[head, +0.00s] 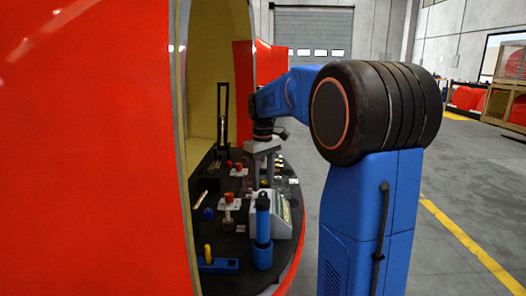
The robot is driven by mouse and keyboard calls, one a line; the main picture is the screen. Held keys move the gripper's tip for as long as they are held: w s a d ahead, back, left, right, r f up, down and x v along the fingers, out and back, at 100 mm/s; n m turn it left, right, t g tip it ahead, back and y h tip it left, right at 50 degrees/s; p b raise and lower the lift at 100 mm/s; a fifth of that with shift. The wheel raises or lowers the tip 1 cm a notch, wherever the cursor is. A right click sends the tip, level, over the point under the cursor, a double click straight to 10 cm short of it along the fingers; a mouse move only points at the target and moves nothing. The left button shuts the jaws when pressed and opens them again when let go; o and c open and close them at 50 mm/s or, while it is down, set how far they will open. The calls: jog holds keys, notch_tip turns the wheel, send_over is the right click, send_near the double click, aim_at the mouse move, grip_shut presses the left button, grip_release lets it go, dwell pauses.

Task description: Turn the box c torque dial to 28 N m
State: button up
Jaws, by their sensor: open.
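My gripper (263,172) hangs from the blue arm in the head view, pointing down over the dark round worktop (227,240). Its jaws are open, and I see nothing held between them. A light grey box (283,226) with a sloped face stands on the worktop, in front of and below my gripper. I cannot read a letter on it, so I cannot tell whether it is box c. The torque dial and its reading cannot be made out; small items under my gripper are partly hidden.
A blue upright cylinder (263,232) stands before the grey box. Red-topped pieces (232,197) and a blue block with a yellow peg (208,253) are on the worktop. The red shell (90,150) walls off the left. Grey floor (455,190) lies open at right.

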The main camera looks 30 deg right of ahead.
aim_at(263, 193)
notch_tip(263, 193, up, 13)
jog(key=shift+r, duration=0.2)
dwell(0.6)
